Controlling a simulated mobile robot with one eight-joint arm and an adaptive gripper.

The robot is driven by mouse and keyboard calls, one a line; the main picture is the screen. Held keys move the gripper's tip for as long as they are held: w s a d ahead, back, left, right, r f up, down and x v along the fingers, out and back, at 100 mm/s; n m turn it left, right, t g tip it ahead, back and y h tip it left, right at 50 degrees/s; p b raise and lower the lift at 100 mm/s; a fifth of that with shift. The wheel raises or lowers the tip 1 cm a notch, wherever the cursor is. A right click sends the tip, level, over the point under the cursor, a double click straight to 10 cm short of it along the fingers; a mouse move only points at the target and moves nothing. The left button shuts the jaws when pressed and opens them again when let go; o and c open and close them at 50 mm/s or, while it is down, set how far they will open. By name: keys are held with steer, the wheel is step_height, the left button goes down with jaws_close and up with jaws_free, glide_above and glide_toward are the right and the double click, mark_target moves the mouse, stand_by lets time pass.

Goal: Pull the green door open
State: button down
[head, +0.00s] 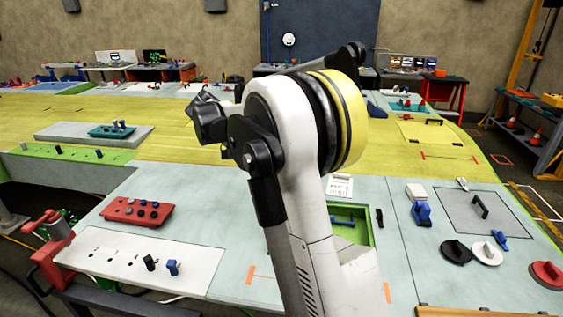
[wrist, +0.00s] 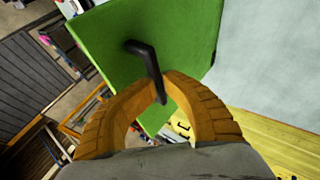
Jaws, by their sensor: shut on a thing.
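The green door (wrist: 192,30) fills the upper middle of the wrist view as a flat, bright panel, tilted in the picture. Its black bar handle (wrist: 149,57) stands out from the panel. My gripper (wrist: 163,88) has its two ridged orange fingers closed around the lower part of the handle. In the head view my arm covers the middle, and I cannot make out the door or my fingers there. A green-lined opening (head: 361,238) with a blue handle inside shows just right of my arm; whether it belongs to this door I cannot tell.
A pale bench panel at right holds a grey hatch with a black handle (head: 480,206) and several round knobs. A red block (head: 137,212) and a white switch panel (head: 130,258) lie at left. A yellow wing surface (head: 60,115) spans behind.

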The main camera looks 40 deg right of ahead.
steer(key=shift+w+a+f, duration=0.35)
steer(key=shift+w+a, duration=0.35)
steer(key=shift+w+a+f, duration=0.3)
steer(key=shift+w+a, duration=0.4)
steer(key=shift+r, duration=0.1)
steer(key=c, duration=1.5)
jaws_free()
steer(key=shift+s+a+r, duration=0.1)
steer(key=shift+o, duration=0.2)
steer(key=v, duration=1.2)
